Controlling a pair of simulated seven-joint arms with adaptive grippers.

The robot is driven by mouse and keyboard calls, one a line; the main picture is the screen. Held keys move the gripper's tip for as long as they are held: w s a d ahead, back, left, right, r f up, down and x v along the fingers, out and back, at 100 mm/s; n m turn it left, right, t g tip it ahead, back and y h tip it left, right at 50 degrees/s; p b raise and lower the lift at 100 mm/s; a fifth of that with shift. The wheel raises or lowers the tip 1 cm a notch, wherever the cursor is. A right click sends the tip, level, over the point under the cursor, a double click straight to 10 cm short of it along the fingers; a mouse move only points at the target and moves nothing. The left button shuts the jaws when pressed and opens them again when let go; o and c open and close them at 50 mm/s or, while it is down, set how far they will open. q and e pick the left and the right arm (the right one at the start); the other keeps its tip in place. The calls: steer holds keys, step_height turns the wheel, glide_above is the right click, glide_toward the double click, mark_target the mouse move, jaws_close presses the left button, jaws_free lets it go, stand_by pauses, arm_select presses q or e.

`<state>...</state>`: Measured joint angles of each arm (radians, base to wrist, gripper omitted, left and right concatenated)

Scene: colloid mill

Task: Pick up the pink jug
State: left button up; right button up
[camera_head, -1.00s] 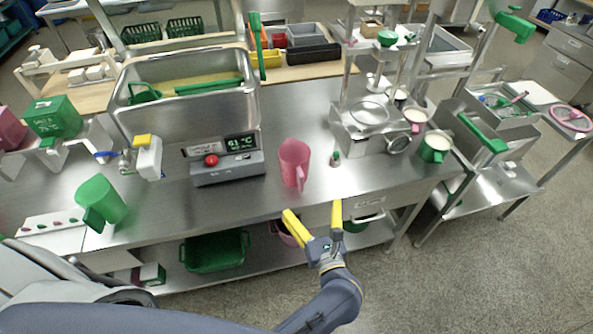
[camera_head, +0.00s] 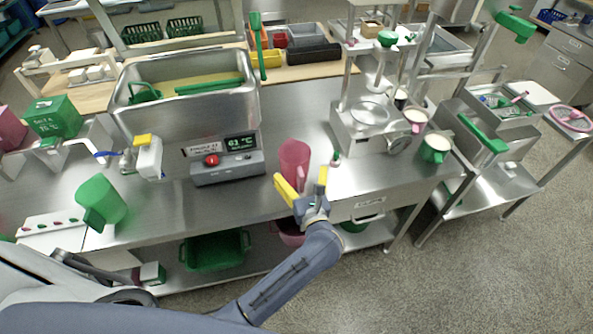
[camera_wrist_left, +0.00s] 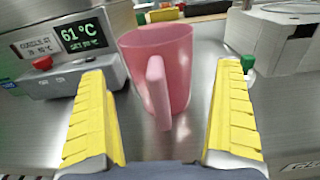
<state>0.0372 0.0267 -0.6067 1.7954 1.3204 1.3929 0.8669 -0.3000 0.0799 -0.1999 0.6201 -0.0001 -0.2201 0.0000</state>
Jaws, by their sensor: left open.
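The pink jug (camera_head: 293,157) stands upright on the steel bench, right of the control box. In the left wrist view the jug (camera_wrist_left: 180,62) is centred ahead, with its handle facing me. My left gripper (camera_head: 301,186) is open with yellow fingers at the near side of the jug. In the left wrist view the fingers (camera_wrist_left: 163,118) lie left and right of the handle, with clear gaps and nothing between them held. The gripper covers the jug's lower part in the head view. My right gripper is not in view.
A grey control box (camera_head: 227,167) with a red button stands left of the jug. A small green-capped bottle (camera_head: 335,158) and a steel machine (camera_head: 366,128) are to its right. A green jug (camera_head: 101,203) stands at far left. The bench front edge lies below the gripper.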

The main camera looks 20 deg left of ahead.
mark_target(291, 150)
arm_select(q)
steer(key=shift+x, duration=2.55)
steer(key=shift+a+r, duration=0.1)
steer(key=c, duration=1.1)
